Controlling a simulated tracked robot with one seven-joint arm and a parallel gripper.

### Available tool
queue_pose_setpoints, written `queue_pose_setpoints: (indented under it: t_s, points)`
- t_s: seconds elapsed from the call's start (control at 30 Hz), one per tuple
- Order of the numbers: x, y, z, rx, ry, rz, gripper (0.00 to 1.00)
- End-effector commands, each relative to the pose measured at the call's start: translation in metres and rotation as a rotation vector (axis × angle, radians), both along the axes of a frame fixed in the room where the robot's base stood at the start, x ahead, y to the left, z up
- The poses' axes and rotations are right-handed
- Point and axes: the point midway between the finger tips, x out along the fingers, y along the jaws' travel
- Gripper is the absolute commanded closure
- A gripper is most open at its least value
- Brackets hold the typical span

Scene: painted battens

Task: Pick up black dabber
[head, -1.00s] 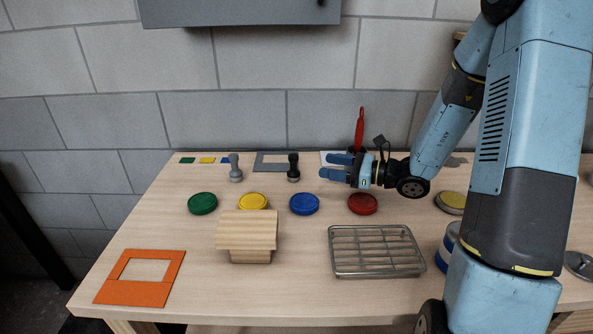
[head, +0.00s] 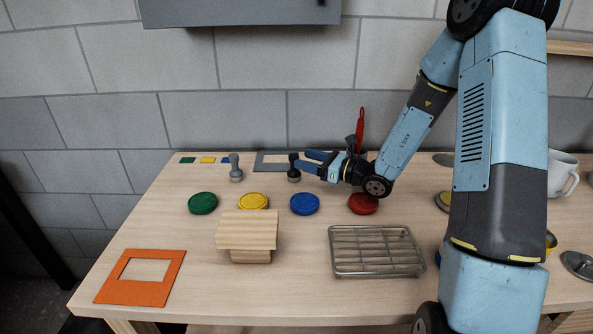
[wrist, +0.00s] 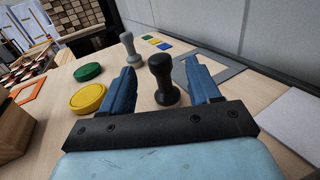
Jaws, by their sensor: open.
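The black dabber (head: 294,168) stands upright on the wooden table towards the back. It also shows in the wrist view (wrist: 163,82), between the two blue fingers and a little beyond the gripper's palm. My gripper (head: 308,163) is open and points left. In the head view its fingertips reach the dabber and partly overlap it. In the wrist view the dabber stands between the open fingers (wrist: 163,88), with gaps on both sides, and neither finger visibly touches it.
A grey dabber (head: 236,170) stands to the left. Green (head: 203,203), yellow (head: 253,201), blue (head: 304,204) and red (head: 363,204) round pads lie in front. A grey frame (wrist: 222,70) lies behind the black dabber. A wire rack (head: 377,252) and wooden block (head: 247,232) stand nearer.

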Motion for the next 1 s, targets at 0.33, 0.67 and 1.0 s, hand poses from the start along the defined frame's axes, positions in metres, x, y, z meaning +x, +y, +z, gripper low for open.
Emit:
queue_pose_setpoints:
  t_s: [0.33,0.67,1.0]
  points:
    - [0.018,0.033,-0.002,0.001,-0.001,0.003,0.38]
    - [0.025,0.044,-0.002,0.000,0.000,0.000,0.38]
    - [0.025,0.044,-0.002,0.000,0.000,0.000,0.68]
